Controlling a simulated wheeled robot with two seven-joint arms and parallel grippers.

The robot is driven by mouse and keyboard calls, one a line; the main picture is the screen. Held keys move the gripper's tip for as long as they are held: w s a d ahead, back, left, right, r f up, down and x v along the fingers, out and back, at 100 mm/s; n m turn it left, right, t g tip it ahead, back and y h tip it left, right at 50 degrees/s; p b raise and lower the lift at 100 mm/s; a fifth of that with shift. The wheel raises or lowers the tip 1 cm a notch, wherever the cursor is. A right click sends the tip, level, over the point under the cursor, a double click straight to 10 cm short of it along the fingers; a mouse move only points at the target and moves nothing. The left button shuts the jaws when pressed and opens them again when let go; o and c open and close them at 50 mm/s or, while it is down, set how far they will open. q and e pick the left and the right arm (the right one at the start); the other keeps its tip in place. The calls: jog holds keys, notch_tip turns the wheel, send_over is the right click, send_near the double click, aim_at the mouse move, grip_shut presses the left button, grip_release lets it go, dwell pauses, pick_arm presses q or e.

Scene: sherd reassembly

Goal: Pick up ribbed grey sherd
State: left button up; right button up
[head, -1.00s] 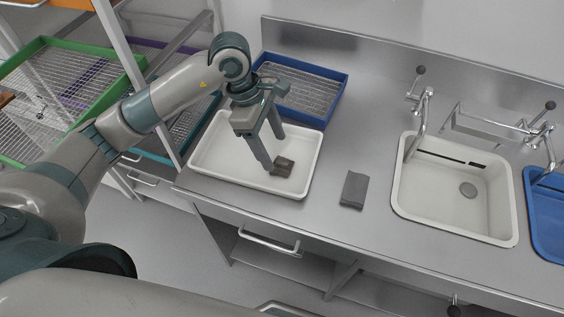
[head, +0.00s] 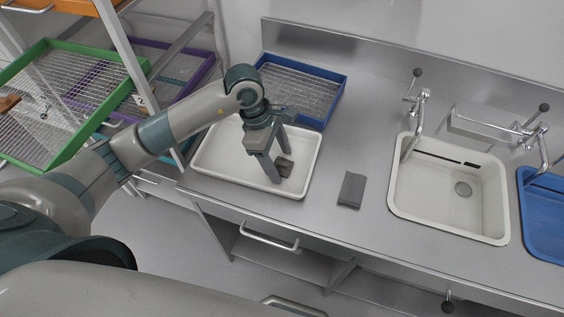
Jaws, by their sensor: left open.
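A small dark grey-brown sherd (head: 285,167) lies in the white tray (head: 214,173) on the steel counter. My left gripper (head: 281,168) points down over the tray, with its fingers apart at this sherd. The near finger hides part of it, and I cannot tell whether either finger touches it. A flat, roughly rectangular grey piece (head: 351,189) lies on the bare counter to the right of the tray. Ribbing is too fine to make out on either piece. My right gripper is out of view.
A blue-rimmed wire basket (head: 335,97) stands behind the tray. A white sink (head: 459,217) with a tap and a blue basin (head: 550,212) are to the right. A rack with a green mesh tray (head: 62,160) stands left. Counter between tray and sink is mostly clear.

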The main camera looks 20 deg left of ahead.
pick_arm(q)
jog(key=shift+f, duration=0.25)
jog(key=c, duration=1.1)
jog(key=shift+c, duration=0.2)
jog(key=shift+r, duration=0.1)
